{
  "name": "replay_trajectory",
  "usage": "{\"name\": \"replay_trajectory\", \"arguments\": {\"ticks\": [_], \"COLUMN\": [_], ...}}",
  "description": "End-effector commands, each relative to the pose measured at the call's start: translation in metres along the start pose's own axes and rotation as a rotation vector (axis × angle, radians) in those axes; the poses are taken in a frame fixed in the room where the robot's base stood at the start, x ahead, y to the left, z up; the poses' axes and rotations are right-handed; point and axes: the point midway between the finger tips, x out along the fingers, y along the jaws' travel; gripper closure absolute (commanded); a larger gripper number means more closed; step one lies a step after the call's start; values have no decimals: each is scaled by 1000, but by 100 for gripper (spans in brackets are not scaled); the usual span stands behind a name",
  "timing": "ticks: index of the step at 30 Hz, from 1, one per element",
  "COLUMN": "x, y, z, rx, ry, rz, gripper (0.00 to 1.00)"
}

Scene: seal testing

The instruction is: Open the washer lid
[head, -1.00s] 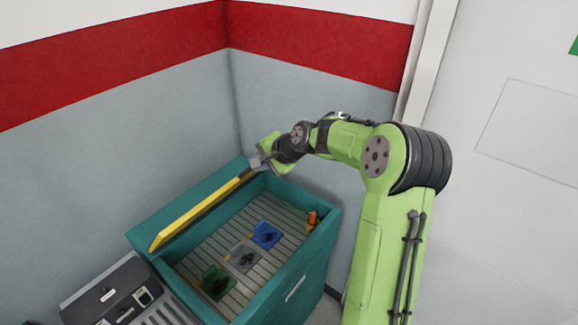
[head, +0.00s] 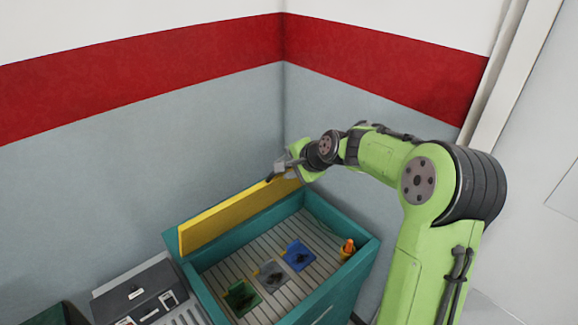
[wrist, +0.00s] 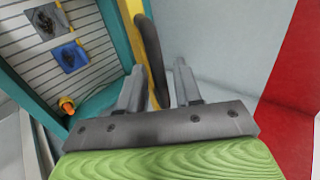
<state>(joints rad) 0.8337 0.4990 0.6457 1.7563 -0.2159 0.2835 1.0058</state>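The teal washer (head: 371,249) stands by the wall corner. Its yellow lid (head: 228,220) is raised and stands near upright along the washer's back edge, leaving the inside uncovered; the lid's edge shows in the wrist view (wrist: 133,12). My gripper (head: 279,173) is at the lid's right end, near its top. In the wrist view, my gripper's (wrist: 160,75) two fingers are apart, with the black lid handle (wrist: 150,48) between them, nearer the left finger. A gap shows between the handle and the right finger. I cannot tell if the left finger touches it.
Inside the washer lie a green piece (head: 242,297), a grey piece (head: 272,275) and a blue piece (head: 298,255) on a slatted floor. An orange item (head: 348,248) is at the right inner corner. A grey machine (head: 140,290) stands at the left. Walls close in behind the lid.

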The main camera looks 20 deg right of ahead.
Motion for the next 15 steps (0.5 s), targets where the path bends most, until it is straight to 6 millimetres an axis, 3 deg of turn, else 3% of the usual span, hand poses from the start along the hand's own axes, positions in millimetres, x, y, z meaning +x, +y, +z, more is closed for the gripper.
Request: {"name": "replay_trajectory", "arguments": {"ticks": [8, 11, 15], "x": [-4, -19, -58], "y": [0, -1, 0], "z": [0, -2, -2], "rx": [0, -1, -1], "ry": [1, 6, 11], "rz": [-1, -3, -1], "gripper": [67, 67, 67]}}
